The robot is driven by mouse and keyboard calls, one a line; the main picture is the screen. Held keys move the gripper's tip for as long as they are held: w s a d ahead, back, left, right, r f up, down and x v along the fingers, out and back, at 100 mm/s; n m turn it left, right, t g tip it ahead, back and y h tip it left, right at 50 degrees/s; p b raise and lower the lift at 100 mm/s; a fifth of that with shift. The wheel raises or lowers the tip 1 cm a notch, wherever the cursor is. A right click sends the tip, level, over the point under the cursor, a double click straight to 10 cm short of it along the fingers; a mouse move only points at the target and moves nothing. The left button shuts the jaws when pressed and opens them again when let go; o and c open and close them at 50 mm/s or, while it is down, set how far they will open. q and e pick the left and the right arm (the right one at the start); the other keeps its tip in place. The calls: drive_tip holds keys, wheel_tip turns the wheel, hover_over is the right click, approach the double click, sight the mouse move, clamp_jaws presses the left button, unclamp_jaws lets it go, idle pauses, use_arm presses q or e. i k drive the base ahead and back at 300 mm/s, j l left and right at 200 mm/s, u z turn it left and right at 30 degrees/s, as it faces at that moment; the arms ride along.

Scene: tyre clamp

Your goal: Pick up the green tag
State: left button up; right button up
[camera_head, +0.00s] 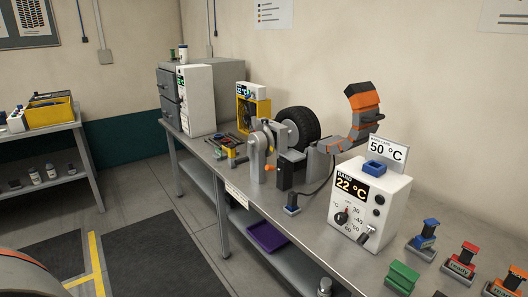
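A plain green block (402,278), which may be the green tag, lies on the grey metal bench near its front edge at the lower right. Lettering on the red and orange pieces is too small to read surely. Neither of my grippers shows in the head view.
A white control box (372,205) reading 22 °C stands left of the coloured pieces. A 50 °C sign (386,149) is behind it. Further along the bench (330,257) are a tyre (298,126) and a curved orange-grey clamp arm (360,112). A purple tray (267,237) lies below.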

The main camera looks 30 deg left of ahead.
sight(219, 152)
drive_tip(key=i+j+z, duration=0.1)
drive_tip(key=j+z, duration=0.6)
drive_tip(key=j, duration=0.15)
drive_tip(key=j+z, duration=0.35)
drive_tip(key=j, duration=0.65)
drive_tip(key=j+z, duration=0.1)
drive_tip(key=j, duration=0.85)
drive_tip(key=k+j, duration=0.1)
drive_tip(key=j, duration=0.9)
drive_tip(key=j+z, duration=0.15)
drive_tip(key=j, duration=0.8)
drive_tip(key=k, duration=0.05)
